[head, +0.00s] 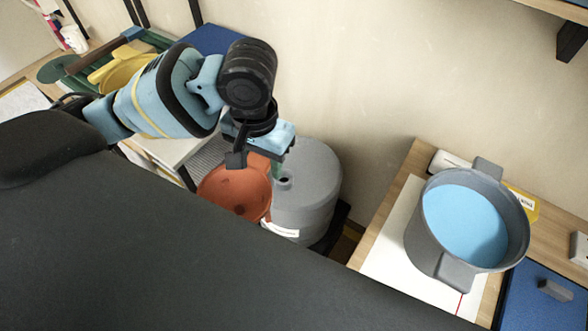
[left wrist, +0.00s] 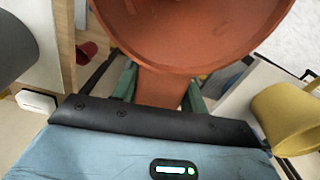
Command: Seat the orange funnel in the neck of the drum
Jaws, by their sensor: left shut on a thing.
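The orange funnel (head: 228,188) is in my left gripper (head: 270,162), tilted, its wide mouth partly facing the head camera. It is just left of the grey drum (head: 315,195) in the head view and overlaps its edge; I cannot tell whether they touch. The drum's neck (head: 284,181) shows as a small dark hole on its top, right of the funnel. In the left wrist view, the green fingers of the left gripper (left wrist: 160,90) are shut on a flat tab of the funnel (left wrist: 195,35). The funnel's spout is hidden. My right gripper is out of view.
A grey two-handled pot (head: 418,235) with blue contents stands on the bench at right. A yellow bucket (left wrist: 290,115) shows at right in the left wrist view. My dark body covers the lower left of the head view. The wall is close behind the drum.

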